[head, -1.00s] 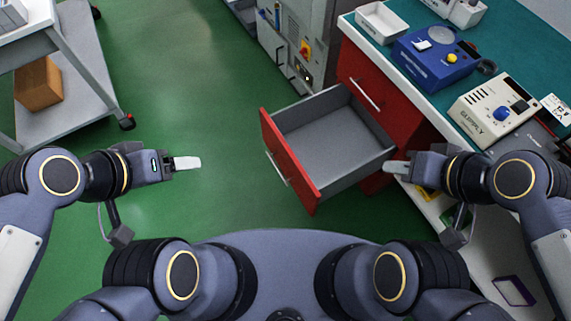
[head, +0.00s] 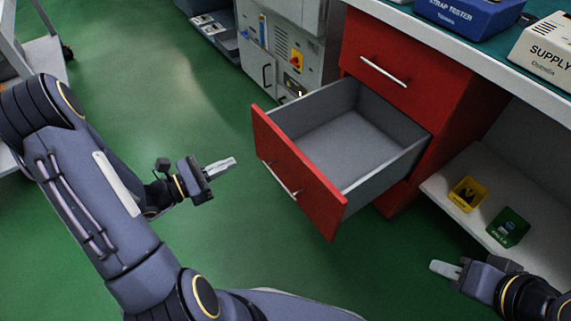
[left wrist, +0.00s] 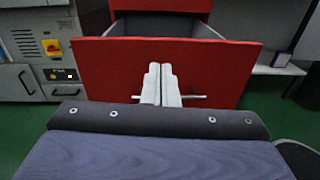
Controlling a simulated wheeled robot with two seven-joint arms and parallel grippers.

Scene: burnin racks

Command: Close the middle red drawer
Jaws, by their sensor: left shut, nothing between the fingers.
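The middle red drawer (head: 297,172) stands pulled far out of the red cabinet (head: 440,95), its grey inside empty. Its red front with a silver bar handle (head: 280,180) faces left. My left gripper (head: 232,162) is shut and empty, a short way left of the drawer front and apart from it in the head view. In the left wrist view the shut fingers (left wrist: 161,85) point at the drawer front (left wrist: 110,65), in front of the middle of its handle (left wrist: 195,97). My right gripper (head: 436,267) is at the lower right, away from the drawer; its finger gap is unclear.
The closed upper red drawer (head: 385,70) sits above. A grey machine cabinet (head: 285,50) stands behind. A white shelf (head: 440,190) at right holds a yellow box (head: 467,194) and a green box (head: 508,228). The green floor (head: 170,80) left of the drawer is clear.

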